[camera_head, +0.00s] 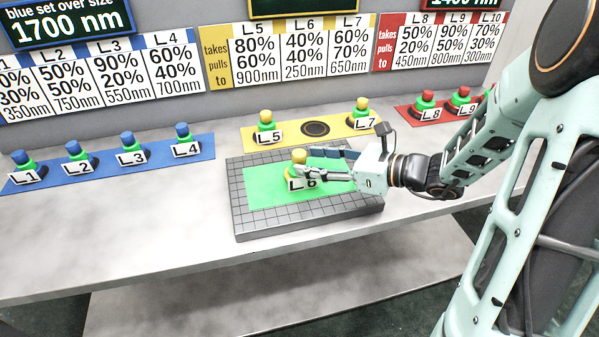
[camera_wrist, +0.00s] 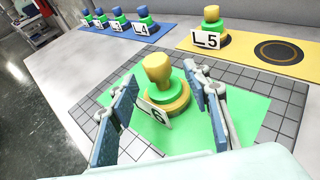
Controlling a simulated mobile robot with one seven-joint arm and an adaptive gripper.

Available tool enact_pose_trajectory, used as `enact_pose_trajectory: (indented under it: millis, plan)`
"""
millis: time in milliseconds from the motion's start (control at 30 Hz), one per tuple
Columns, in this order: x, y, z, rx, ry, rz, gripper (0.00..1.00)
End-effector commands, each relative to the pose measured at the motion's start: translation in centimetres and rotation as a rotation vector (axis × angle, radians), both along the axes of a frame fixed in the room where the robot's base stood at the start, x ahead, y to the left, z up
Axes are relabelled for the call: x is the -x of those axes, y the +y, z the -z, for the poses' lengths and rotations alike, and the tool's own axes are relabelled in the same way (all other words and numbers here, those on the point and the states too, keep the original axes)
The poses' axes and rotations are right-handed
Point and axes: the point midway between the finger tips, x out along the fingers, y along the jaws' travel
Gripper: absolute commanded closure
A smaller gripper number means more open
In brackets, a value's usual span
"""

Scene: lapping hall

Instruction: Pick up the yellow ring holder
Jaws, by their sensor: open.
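The yellow ring holder (camera_head: 299,157), with a yellow knob, a green collar and a yellow base, stands upright on a green sheet (camera_head: 262,190) on the grey gridded plate (camera_head: 240,226). Its label reads L 6. In the wrist view the holder (camera_wrist: 160,72) stands between the two blue-padded fingers of my gripper (camera_wrist: 162,100). The fingers are apart, one on each side, with gaps to the knob. In the head view my gripper (camera_head: 318,165) reaches in from the right, and a finger partly covers the holder.
Yellow holders L5 (camera_head: 266,121) and L7 (camera_head: 362,106) stand on a yellow mat (camera_head: 290,136), with an empty dark circle (camera_head: 315,129) between them. Several blue holders stand on a blue mat (camera_head: 108,161) at left. Red holders L8 (camera_head: 426,99) and L9 (camera_head: 462,95) stand at right.

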Motion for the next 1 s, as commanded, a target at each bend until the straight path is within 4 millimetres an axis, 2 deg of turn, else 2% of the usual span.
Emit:
enact_pose_trajectory:
  millis: [100,233,533,900,1000]
  plan:
    - [-0.7,1.9,0.6,-0.001,-0.001,-0.004,0.56]
    - [-1.5,3.1,1.1,0.000,0.000,-0.001,0.56]
    - [-1.7,3.4,1.1,0.000,-0.001,0.000,0.57]
    - [-1.7,3.4,1.1,0.000,-0.001,0.000,0.98]
    - [-1.7,3.4,1.1,0.000,-0.001,0.000,1.00]
